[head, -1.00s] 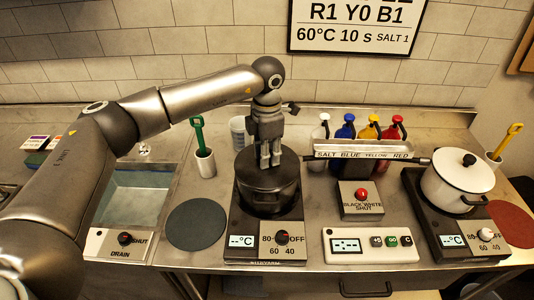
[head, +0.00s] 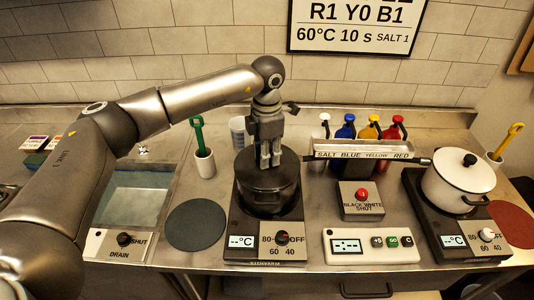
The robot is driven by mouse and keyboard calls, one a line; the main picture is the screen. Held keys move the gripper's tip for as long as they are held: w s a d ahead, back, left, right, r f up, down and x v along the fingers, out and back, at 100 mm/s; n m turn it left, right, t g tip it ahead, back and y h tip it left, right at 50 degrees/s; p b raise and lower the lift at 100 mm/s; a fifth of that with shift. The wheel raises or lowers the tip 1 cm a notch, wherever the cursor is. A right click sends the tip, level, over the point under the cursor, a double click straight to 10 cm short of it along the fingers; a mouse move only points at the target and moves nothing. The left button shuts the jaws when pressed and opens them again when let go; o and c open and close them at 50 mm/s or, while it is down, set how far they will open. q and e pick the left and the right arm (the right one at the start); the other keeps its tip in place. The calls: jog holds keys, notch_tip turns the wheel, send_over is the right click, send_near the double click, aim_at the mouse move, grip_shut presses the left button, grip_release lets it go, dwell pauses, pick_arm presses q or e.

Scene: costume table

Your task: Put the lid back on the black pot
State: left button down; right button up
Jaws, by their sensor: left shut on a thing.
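The black pot (head: 268,196) stands on the left hot plate (head: 240,226). Its dark lid (head: 257,171) lies over the pot's top, and I cannot tell whether it is fully seated. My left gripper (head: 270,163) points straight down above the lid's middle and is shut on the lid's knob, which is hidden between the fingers. My right gripper is not in view.
A dark round mat (head: 196,225) lies bare left of the hot plate. A white pot (head: 457,181) with its lid on stands on the right hot plate. Several coloured bottles stand behind a labelled rail (head: 362,150). A green-handled tool stands in a white cup (head: 204,163).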

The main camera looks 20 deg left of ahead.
pick_arm(q)
jog(key=c, duration=1.1)
grip_release()
jog(key=o, duration=0.5)
jog(key=shift+r, duration=0.1)
jog(key=shift+r+p, duration=1.6)
jog(key=shift+r, duration=1.8)
